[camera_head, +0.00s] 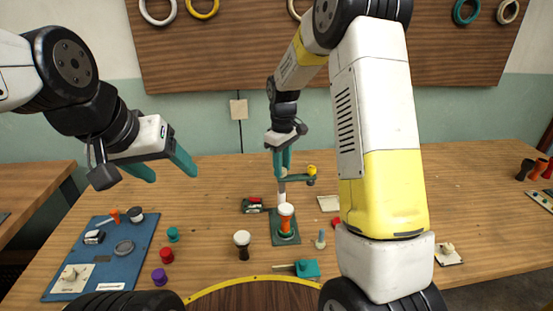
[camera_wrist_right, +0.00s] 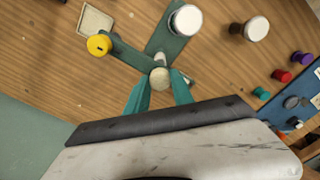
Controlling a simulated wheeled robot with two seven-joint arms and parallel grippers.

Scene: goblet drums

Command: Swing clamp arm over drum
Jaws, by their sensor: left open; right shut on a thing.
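The clamp has a teal base plate (camera_head: 287,239), a white post (camera_head: 282,199) and a teal clamp arm (camera_head: 298,180) with a yellow knob (camera_head: 312,170) at its end. An orange goblet drum with a white head (camera_head: 286,210) stands upright on the plate. In the right wrist view the clamp arm (camera_wrist_right: 130,56) points left, beside the drum's white head (camera_wrist_right: 186,20), not over it. My right gripper (camera_head: 283,168) is shut at the arm's pivot end, its fingers either side of a pale round cap (camera_wrist_right: 159,79). My left gripper (camera_head: 169,171) is open and empty, raised over the table's left side.
A blue mat (camera_head: 130,265) with small parts lies at left. A dark drum with a white head (camera_head: 242,244), teal, red and purple spools, and a teal tool (camera_head: 308,269) stand or lie near the clamp.

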